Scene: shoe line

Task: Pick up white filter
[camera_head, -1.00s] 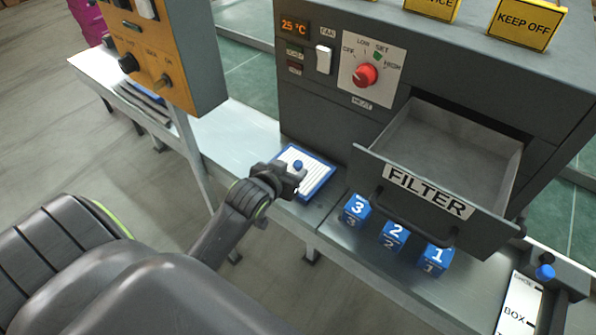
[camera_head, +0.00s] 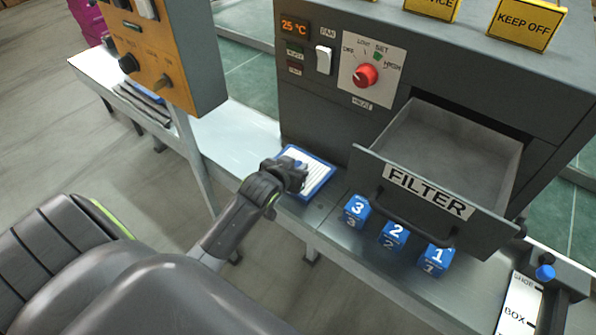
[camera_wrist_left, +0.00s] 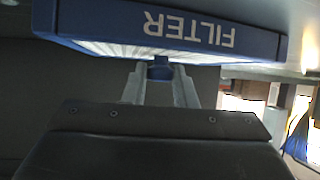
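The white filter (camera_head: 317,172) has a blue frame and lies on the metal bench left of the open drawer. Its blue knob, hidden by my gripper in the head view, shows in the left wrist view (camera_wrist_left: 160,68). There the filter's blue edge (camera_wrist_left: 95,22) with upside-down FILTER lettering fills the top. My left gripper (camera_head: 298,175) is at the filter, and in the left wrist view its two fingertips (camera_wrist_left: 160,75) stand one on each side of the knob. Whether they press on it cannot be told. My right gripper is not in view.
The open grey drawer (camera_head: 452,150) labelled FILTER is empty and juts from the dark machine (camera_head: 320,100). Blue number blocks 3 (camera_head: 357,210), 2 (camera_head: 393,235) and 1 (camera_head: 436,258) stand below it. An orange control panel (camera_head: 165,60) stands at the left.

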